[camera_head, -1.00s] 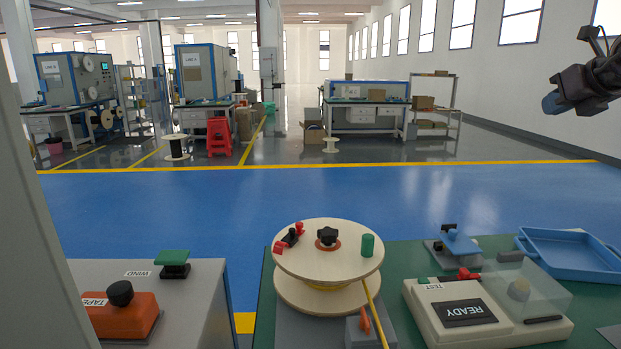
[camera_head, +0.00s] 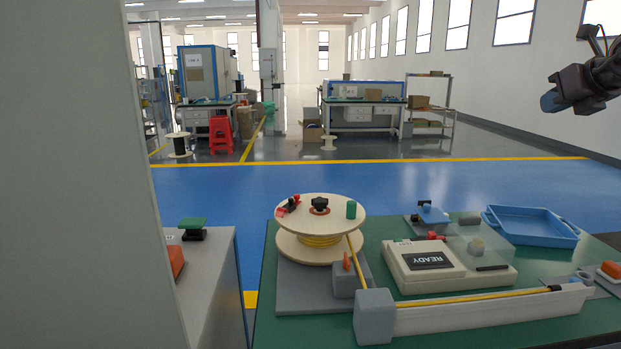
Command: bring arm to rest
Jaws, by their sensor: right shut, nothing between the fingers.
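My right gripper (camera_head: 552,101) is in the upper right of the head view, raised in the air well above the bench. It is shut and empty, with its fingertips toward the left. My left gripper is not in view.
The beige tester (camera_head: 453,273) reading READY and a blue tray (camera_head: 532,226) sit on the bench. A grey cabinet (camera_head: 208,290) with a green-topped knob (camera_head: 192,226) stands at left. A large pale panel (camera_head: 75,200) blocks the left side. Blue floor beyond is clear.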

